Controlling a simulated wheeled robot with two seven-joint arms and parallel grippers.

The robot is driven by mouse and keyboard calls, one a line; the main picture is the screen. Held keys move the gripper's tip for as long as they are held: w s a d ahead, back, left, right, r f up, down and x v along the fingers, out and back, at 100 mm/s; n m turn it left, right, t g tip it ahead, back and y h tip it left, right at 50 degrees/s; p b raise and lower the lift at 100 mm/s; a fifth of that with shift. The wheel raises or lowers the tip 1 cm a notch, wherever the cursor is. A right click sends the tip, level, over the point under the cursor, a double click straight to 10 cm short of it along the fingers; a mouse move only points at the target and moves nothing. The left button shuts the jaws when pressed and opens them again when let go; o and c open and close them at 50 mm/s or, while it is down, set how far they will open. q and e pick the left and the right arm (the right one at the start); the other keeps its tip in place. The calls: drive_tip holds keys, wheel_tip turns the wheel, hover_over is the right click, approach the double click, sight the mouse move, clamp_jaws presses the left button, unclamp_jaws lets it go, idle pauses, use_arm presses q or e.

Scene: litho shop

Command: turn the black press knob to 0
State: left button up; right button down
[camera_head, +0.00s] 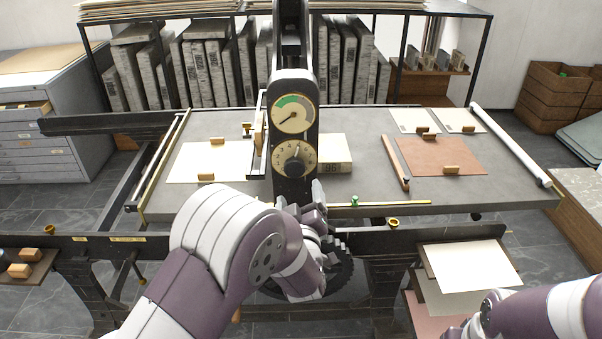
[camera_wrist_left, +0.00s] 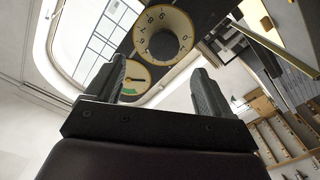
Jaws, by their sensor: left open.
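The black press knob (camera_head: 295,165) sits on a cream numbered dial on the press's black upright column. A pale mark on it points roughly to the top of the dial, near the 4, but I cannot read it exactly. The knob also shows in the left wrist view (camera_wrist_left: 163,44), beyond and between the fingertips. My left gripper (camera_head: 306,196) is just below the dial in the head view, partly hidden by its own wrist. In the left wrist view the gripper (camera_wrist_left: 159,68) is open and empty, its two fingers apart from the knob.
A gauge (camera_head: 293,114) with a green sector sits above the dial. The grey press bed (camera_head: 364,180) holds paper sheets, wooden blocks and a brown plate (camera_head: 440,156). A dark rail (camera_head: 200,244) runs along the front. Slabs (camera_head: 210,70) stand on a rack behind.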

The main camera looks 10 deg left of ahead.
sight(296, 170)
use_arm(q)
drive_tip(key=x, duration=0.7)
drive_tip(key=p+x, duration=0.1)
drive_tip(key=x, duration=0.2)
drive_tip(key=shift+w+a, duration=0.3)
drive_tip(key=shift+a, duration=0.1)
drive_tip(key=shift+w+a+f, duration=0.1)
drive_tip(key=shift+w+a, duration=0.15)
drive_tip(key=shift+w, duration=0.05)
drive_tip(key=c, duration=1.1)
